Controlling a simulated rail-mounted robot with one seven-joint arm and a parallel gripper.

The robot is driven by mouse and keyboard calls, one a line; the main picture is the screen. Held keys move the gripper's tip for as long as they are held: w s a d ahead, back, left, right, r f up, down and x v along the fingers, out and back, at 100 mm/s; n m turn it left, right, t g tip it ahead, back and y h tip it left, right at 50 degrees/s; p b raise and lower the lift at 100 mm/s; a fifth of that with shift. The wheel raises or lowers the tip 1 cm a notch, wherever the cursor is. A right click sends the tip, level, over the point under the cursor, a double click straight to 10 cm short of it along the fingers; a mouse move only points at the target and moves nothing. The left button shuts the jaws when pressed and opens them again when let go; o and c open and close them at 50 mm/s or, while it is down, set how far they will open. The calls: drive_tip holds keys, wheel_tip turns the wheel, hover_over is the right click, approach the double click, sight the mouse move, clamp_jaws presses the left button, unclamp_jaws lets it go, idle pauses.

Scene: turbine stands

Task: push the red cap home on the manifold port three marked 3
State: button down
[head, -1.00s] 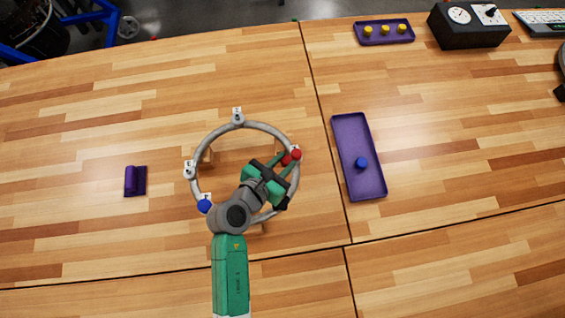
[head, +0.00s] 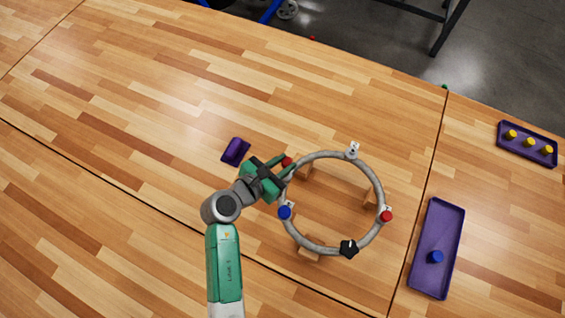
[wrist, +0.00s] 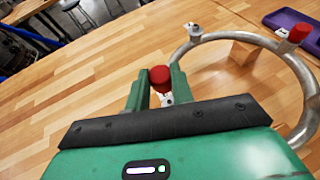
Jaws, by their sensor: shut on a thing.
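My gripper (wrist: 160,88) is shut on a red cap (wrist: 159,75), held between its fingertips. In the head view the held red cap (head: 287,161) is at the upper left of the grey ring manifold (head: 333,154). A port with a white label (wrist: 168,99) shows just behind and below the cap in the wrist view. The fingers partly hide this port, and its mark cannot be read. I cannot tell whether the cap is on the port or a little above it.
Another red cap (head: 386,216), a blue cap (head: 285,212) and a black cap (head: 349,247) are around the ring. The far port (head: 352,150) is bare. A purple holder (head: 236,151) lies left. Purple trays (head: 462,215) (head: 502,139) stand right.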

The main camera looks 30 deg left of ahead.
wheel_tip(320, 180, down, 3)
drive_tip(key=b, duration=0.3)
drive_tip(key=shift+f+b, duration=0.2)
drive_tip(key=shift+b, duration=0.1)
drive_tip(key=shift+f, duration=0.45)
drive_tip(key=shift+f+p, duration=0.7)
drive_tip(key=shift+p, duration=0.2)
idle(0.5)
drive_tip(key=shift+s+f, duration=0.15)
drive_tip(key=shift+f, duration=0.45)
drive_tip(key=shift+f, duration=0.1)
